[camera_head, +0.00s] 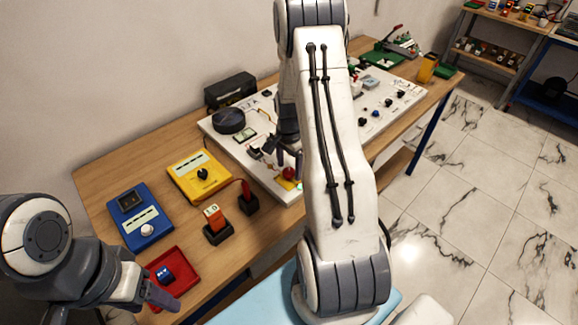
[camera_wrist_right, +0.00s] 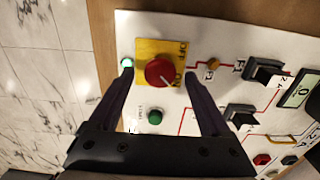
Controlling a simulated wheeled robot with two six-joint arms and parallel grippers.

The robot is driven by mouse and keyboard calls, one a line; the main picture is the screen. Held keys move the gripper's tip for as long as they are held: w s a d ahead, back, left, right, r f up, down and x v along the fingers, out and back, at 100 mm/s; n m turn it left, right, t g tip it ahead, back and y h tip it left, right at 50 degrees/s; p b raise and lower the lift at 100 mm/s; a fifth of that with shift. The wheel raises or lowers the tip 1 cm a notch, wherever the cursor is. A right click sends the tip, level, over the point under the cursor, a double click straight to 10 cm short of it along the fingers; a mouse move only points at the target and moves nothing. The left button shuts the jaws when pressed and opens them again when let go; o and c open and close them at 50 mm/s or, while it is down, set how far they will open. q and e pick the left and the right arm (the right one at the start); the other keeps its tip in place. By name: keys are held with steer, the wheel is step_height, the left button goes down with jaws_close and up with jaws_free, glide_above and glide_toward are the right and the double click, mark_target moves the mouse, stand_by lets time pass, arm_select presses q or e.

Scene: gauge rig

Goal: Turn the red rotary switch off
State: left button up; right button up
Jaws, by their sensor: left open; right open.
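The red rotary switch (camera_wrist_right: 160,72) is a round red knob on a yellow plate (camera_wrist_right: 145,48) with small lettering at its edge. It sits on a white panel (camera_wrist_right: 205,28). In the right wrist view the knob lies between and beyond the fingertips of my right gripper (camera_wrist_right: 157,76), which is open and apart from it. In the head view the knob (camera_head: 289,173) shows just below my right gripper (camera_head: 289,156). A pale mark shows on the knob's lower right. My left gripper (camera_head: 150,296) is open beside a red tray (camera_head: 186,268) at the lower left.
A lit green lamp (camera_wrist_right: 127,63) and a green button (camera_wrist_right: 155,117) sit near the knob. Black rocker switches (camera_wrist_right: 264,72) stand farther right. A yellow meter (camera_head: 200,176), a blue device (camera_head: 139,216) and an orange tester (camera_head: 214,219) stand on the table's left.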

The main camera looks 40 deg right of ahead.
steer(key=shift+f, duration=0.5)
jaws_close()
steer(key=shift+n, duration=0.4)
steer(key=n, duration=0.3)
steer(key=shift+n+b, duration=0.3)
steer(key=shift+n, duration=0.1)
steer(key=n, duration=0.4)
steer(key=shift+n, duration=0.3)
steer(key=n+b, duration=0.1)
steer(key=n, duration=0.3)
steer(key=shift+n, duration=0.3)
steer(key=shift+w+r+n, duration=0.1)
steer(key=shift+n, duration=2)
